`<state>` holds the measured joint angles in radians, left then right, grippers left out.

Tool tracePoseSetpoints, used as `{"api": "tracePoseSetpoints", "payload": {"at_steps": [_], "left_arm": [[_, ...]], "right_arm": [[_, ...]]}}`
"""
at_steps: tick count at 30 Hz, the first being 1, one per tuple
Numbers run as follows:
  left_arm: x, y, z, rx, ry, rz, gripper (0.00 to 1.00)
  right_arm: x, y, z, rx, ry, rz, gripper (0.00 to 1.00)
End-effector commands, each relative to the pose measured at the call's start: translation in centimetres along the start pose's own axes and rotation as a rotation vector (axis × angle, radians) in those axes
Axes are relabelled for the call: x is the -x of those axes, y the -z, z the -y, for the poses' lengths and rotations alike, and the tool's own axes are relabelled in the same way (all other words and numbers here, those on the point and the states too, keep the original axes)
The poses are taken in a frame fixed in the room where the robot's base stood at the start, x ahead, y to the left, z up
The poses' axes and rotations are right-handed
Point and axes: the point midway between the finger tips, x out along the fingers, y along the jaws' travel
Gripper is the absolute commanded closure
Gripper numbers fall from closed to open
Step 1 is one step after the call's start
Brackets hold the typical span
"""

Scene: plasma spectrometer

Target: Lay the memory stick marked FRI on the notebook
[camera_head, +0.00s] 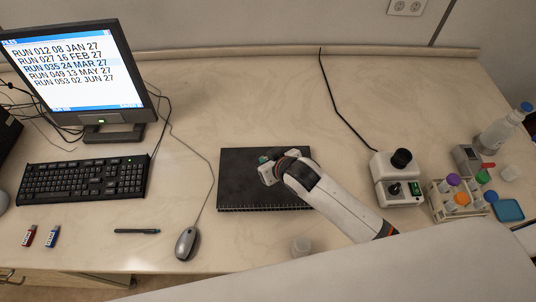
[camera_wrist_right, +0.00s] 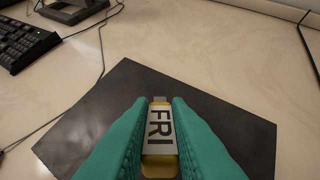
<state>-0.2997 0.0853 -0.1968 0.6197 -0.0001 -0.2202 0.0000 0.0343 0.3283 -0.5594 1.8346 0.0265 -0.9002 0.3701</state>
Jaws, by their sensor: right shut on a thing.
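The black notebook (camera_head: 235,185) lies flat on the bench in the middle of the head view, its spiral edge toward the front. It also shows as a dark sheet in the right wrist view (camera_wrist_right: 110,95). My right gripper (camera_head: 264,165) is over the notebook. In the right wrist view its green fingers are shut on the yellow memory stick (camera_wrist_right: 160,140), whose white label reads FRI. The stick's plug end points away from the gripper. I cannot tell whether the stick touches the notebook. In the head view the stick is hidden. My left gripper is not in view.
A red memory stick (camera_head: 29,236) and a blue one (camera_head: 53,236) lie at the front left. A pen (camera_head: 137,231), mouse (camera_head: 187,243), keyboard (camera_head: 84,180) and monitor (camera_head: 80,75) are left of the notebook. A mixer (camera_head: 397,180) and tube rack (camera_head: 455,205) stand right. Bench behind the notebook is clear.

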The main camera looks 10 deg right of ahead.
Motion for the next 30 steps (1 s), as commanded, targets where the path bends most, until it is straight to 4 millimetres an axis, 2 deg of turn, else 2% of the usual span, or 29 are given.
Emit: {"api": "tracePoseSetpoints", "payload": {"at_steps": [12, 15, 30], "left_arm": [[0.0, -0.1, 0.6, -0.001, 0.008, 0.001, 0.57], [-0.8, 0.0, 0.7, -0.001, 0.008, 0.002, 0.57], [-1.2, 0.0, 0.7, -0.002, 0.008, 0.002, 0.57]], "right_arm": [[-2.8, 3.1, 0.0, -0.001, 0.0, -0.001, 1.0], [-3.5, 3.8, 0.0, -0.003, 0.0, 0.0, 1.0], [-4.0, 4.4, 0.0, -0.002, 0.0, 0.002, 1.0]]}}
